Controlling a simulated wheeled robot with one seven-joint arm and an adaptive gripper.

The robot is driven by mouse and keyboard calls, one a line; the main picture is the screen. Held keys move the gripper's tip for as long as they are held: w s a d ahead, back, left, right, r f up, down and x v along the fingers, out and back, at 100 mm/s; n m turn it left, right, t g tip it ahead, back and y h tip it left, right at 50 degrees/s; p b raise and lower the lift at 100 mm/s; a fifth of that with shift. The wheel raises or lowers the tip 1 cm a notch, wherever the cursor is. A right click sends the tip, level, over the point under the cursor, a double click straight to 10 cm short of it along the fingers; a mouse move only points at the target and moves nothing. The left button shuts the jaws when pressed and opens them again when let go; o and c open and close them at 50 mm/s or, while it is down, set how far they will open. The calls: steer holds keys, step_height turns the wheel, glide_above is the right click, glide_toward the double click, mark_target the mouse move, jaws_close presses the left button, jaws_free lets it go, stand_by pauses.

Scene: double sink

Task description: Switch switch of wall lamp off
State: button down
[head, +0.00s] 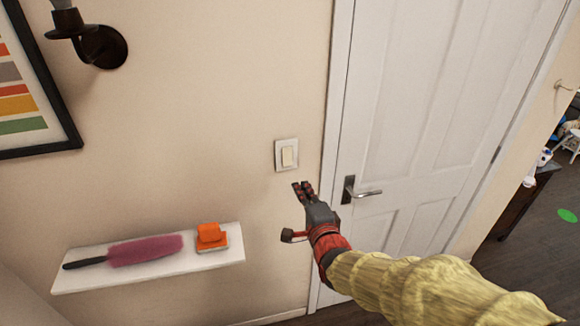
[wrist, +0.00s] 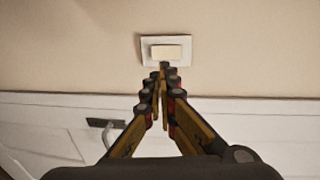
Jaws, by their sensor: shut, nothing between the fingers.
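The light switch (head: 287,156) is a white plate with a cream rocker on the beige wall, left of the door. My gripper (head: 302,188) is just below and slightly right of it in the head view, its fingers pointing toward the switch. In the wrist view the switch (wrist: 166,51) is straight ahead, and my fingertips (wrist: 163,68) overlap its lower edge. The fingers are shut with nothing between them. I cannot tell whether they touch the switch. The wall lamp (head: 93,40) is dark brown, at the upper left, with its top cut off.
A white shelf (head: 75,279) on the lower left wall holds a pink duster (head: 145,251) and an orange item (head: 210,236). The white door (head: 420,90) with a dark handle (head: 358,191) is close to my gripper on the right. A framed picture (head: 40,90) hangs at left.

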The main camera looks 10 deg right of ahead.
mark_target(287, 162)
steer(key=w, duration=0.4)
steer(key=w+f, duration=0.1)
steer(key=w, duration=0.8)
steer(key=shift+w+f+b, duration=0.15)
steer(key=shift+f+b, duration=0.2)
steer(key=shift+w+f+b, duration=0.2)
steer(key=shift+f+b, duration=0.15)
steer(key=shift+b, duration=0.7)
steer(key=shift+w+t+b, duration=0.15)
steer(key=shift+t+b, duration=0.25)
steer(key=shift+b, duration=0.55)
steer(key=shift+r+p, duration=0.2)
steer(key=shift+p, duration=0.1)
steer(key=shift+f, duration=0.1)
